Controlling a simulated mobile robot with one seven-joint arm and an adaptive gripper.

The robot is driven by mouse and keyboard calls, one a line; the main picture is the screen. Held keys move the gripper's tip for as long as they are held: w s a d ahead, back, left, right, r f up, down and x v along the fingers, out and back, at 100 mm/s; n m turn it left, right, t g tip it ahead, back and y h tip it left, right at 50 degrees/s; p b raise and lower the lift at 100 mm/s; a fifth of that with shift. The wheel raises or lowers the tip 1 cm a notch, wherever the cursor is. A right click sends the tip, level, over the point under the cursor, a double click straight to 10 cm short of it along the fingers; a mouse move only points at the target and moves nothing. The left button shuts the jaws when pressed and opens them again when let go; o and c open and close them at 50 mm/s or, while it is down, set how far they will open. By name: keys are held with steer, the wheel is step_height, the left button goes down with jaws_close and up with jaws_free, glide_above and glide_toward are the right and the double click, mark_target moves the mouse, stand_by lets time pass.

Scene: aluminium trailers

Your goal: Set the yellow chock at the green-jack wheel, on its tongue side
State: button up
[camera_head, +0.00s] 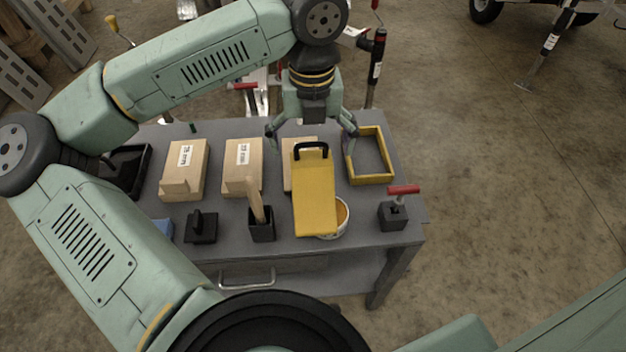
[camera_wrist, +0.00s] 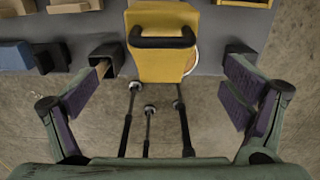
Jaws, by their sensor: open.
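The yellow chock (camera_head: 315,200) is on the grey workbench (camera_head: 290,238), its black handle (camera_head: 311,148) toward the far side. My gripper (camera_head: 311,136) is open and empty above the handle end, with its fingers spread to either side and not touching it. In the wrist view the chock (camera_wrist: 160,66) and its handle (camera_wrist: 162,42) show ahead of and between the open fingers of my gripper (camera_wrist: 166,75). A trailer wheel (camera_head: 485,8) is cut off at the top right. I cannot tell whether it belongs to the green jack; no green jack is clear.
A white tub (camera_head: 342,217) is partly hidden beside the chock. A yellow-rimmed tray (camera_head: 388,178), wooden blocks (camera_head: 184,170), a black holder (camera_head: 262,228) and a red-handled block (camera_head: 393,214) crowd the bench. A red-topped post (camera_head: 377,62) stands behind.

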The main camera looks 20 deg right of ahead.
mark_target(313, 173)
steer(key=f+p, duration=0.2)
steer(key=f, duration=0.6)
steer(key=shift+s+f, duration=0.1)
steer(key=shift+s, duration=0.1)
steer(key=shift+c, duration=0.6)
steer(key=c, duration=1.8)
